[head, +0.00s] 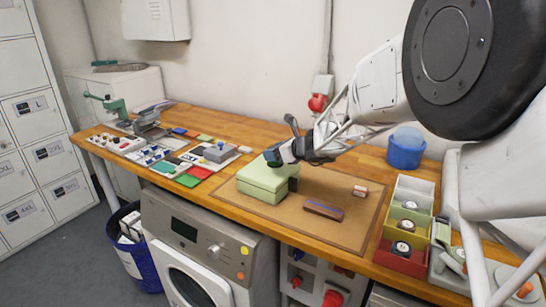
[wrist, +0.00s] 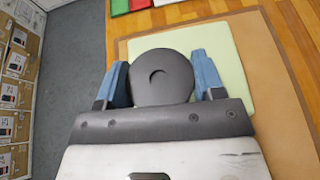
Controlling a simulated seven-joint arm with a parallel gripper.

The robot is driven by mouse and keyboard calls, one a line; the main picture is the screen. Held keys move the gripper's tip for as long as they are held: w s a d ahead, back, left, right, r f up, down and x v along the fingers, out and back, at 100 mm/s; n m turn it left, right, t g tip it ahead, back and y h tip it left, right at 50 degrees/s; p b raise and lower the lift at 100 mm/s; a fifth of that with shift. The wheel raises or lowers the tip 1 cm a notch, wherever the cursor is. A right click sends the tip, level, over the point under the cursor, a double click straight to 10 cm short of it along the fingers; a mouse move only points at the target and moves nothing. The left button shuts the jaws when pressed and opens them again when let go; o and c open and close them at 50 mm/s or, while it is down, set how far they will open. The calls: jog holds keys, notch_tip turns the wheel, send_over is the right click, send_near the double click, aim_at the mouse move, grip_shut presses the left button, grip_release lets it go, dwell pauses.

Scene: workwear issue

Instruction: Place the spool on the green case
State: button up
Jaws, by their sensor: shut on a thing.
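The pale green case (head: 262,182) lies on the brown mat near the bench's front edge. Its top also shows under my gripper in the wrist view (wrist: 233,65). My gripper (head: 273,156) is over the case's back part, low above its lid. In the wrist view its two blue fingers (wrist: 163,80) are shut on a dark grey round thing, which looks like the spool (wrist: 163,70). The spool's round face points towards the wrist camera. I cannot tell whether the spool touches the lid. In the head view the gripper largely hides it.
A dark block (head: 324,210) and a small white-and-red item (head: 360,191) lie on the brown mat (head: 330,235). Stacked coloured bins (head: 404,225) stand to the right, a blue tub (head: 405,150) behind. Red and green cards and tools (head: 188,180) are left of the case.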

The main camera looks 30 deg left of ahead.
aim_at(273, 147)
jog(key=shift+w+a+f, duration=0.15)
jog(key=shift+w+a, duration=1.15)
jog(key=shift+w, duration=0.15)
jog(key=shift+f, duration=0.1)
jog(key=shift+f, duration=1.65)
jog(key=shift+f, duration=0.15)
jog(key=o, duration=1)
jog(key=shift+c, duration=0.2)
